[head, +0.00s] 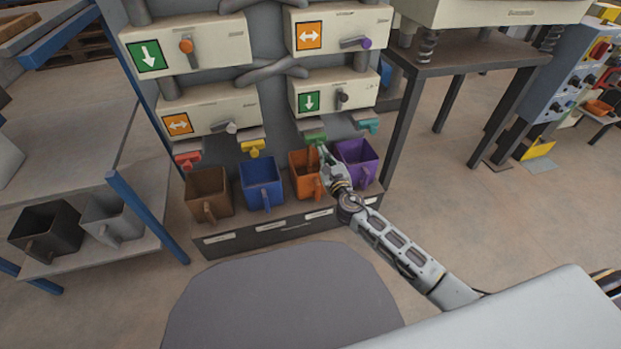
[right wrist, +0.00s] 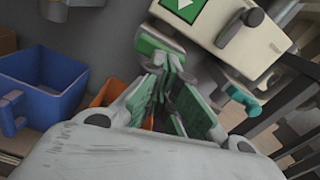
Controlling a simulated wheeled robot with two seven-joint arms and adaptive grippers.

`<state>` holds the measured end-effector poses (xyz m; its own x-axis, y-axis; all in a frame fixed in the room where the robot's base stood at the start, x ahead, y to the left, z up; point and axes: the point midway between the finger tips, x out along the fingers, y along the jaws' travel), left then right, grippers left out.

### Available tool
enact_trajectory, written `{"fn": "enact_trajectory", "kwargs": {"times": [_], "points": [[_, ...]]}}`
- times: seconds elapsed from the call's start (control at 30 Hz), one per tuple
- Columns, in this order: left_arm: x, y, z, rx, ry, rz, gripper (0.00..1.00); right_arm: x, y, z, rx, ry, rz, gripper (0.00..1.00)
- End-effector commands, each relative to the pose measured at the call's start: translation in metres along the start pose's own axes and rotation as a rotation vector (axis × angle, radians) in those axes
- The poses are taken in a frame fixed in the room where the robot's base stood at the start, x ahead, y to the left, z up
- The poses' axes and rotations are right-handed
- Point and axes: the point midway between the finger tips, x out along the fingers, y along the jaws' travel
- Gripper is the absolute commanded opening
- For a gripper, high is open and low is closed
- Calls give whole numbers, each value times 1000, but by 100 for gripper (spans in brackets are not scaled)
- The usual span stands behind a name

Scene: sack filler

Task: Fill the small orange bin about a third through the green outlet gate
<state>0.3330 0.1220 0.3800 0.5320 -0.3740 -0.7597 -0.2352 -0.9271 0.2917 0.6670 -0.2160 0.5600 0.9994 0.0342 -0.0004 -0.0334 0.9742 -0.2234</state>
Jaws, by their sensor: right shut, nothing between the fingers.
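The small orange bin (head: 304,176) stands on the low shelf under the outlets, between the blue bin and the purple bin. The green outlet gate (head: 314,138) is just above it, and its green handle shows in the right wrist view (right wrist: 160,46). My right gripper (head: 322,150) is at the bin's upper right, close under the green gate. In the right wrist view its fingers (right wrist: 175,72) are shut with nothing between them, their tips at the gate's handle; whether they touch it I cannot tell. The bin's inside is mostly hidden. My left gripper is not in view.
A brown bin (head: 207,193), the blue bin (head: 261,182) and the purple bin (head: 357,160) share the shelf. Red (head: 187,160), yellow (head: 252,147) and teal (head: 368,125) gates sit beside the green one. A table leg (head: 402,125) stands right of the purple bin.

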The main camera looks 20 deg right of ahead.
Motion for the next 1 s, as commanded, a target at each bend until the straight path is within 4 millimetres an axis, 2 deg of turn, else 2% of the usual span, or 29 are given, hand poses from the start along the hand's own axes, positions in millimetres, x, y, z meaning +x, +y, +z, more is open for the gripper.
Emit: {"fn": "enact_trajectory", "kwargs": {"times": [0.77,1.0], "points": [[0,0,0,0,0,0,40,43,0,0,1,-1,0,0],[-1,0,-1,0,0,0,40,36,0,0,0,0,1,0]]}}
